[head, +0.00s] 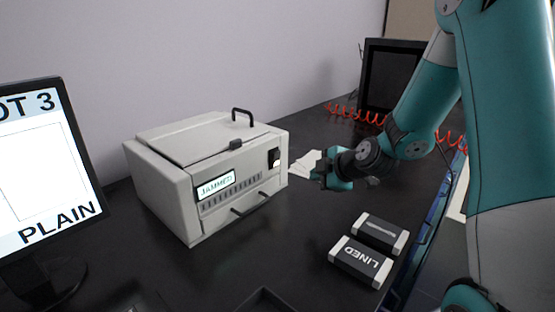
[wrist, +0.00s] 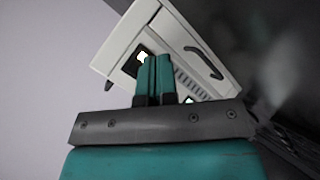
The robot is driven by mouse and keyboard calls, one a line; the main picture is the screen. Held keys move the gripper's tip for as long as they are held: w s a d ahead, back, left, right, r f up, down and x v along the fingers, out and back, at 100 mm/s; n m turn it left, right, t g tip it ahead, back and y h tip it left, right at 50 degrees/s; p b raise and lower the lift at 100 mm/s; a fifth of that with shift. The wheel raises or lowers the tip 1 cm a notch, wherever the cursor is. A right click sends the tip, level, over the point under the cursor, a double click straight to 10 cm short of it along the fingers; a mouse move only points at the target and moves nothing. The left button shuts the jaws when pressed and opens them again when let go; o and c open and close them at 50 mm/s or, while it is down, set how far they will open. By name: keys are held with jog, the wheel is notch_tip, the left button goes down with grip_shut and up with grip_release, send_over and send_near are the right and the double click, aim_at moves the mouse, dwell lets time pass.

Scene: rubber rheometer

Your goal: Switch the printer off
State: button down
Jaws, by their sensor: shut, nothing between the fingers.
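The printer (head: 210,170) is a white box on the dark table, with its lid closed and a lit display (head: 216,187) reading JAMMED. A black switch with a white part (head: 274,158) sits at the right end of its front. My gripper (head: 316,176) is shut and empty, to the right of the switch and apart from it in the head view. In the wrist view my shut fingertips (wrist: 154,58) point at the printer front (wrist: 165,35), beside a dark panel with a bright patch (wrist: 142,57), likely the switch. The fingers partly cover the front.
White papers (head: 305,163) lie beside the printer. A monitor (head: 45,180) showing PLAIN stands at left. A dark screen (head: 390,75) and red coiled cable (head: 345,112) are behind.

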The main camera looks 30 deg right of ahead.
jog(key=p, duration=0.4)
send_near(279, 161)
jog(key=shift+s+d+f+x, duration=0.1)
jog(key=shift+f+x, duration=0.05)
jog(key=shift+x, duration=0.65)
jog(key=shift+s+d+f+x, duration=0.1)
jog(key=shift+x, duration=0.75)
jog(key=shift+s+d+f+x, duration=0.1)
jog(key=shift+f+x, duration=0.05)
jog(key=shift+x, duration=0.65)
jog(key=shift+w, duration=0.15)
jog(key=shift+w+a+r, duration=0.1)
jog(key=shift+w+a, duration=0.1)
jog(key=shift+w, duration=0.1)
jog(key=shift+w+a, duration=0.15)
jog(key=shift+w, duration=0.2)
dwell(0.4)
jog(key=shift+s, duration=0.1)
jog(key=shift+s+d+b, duration=0.35)
jog(key=shift+s+b, duration=0.25)
jog(key=shift+s, duration=0.05)
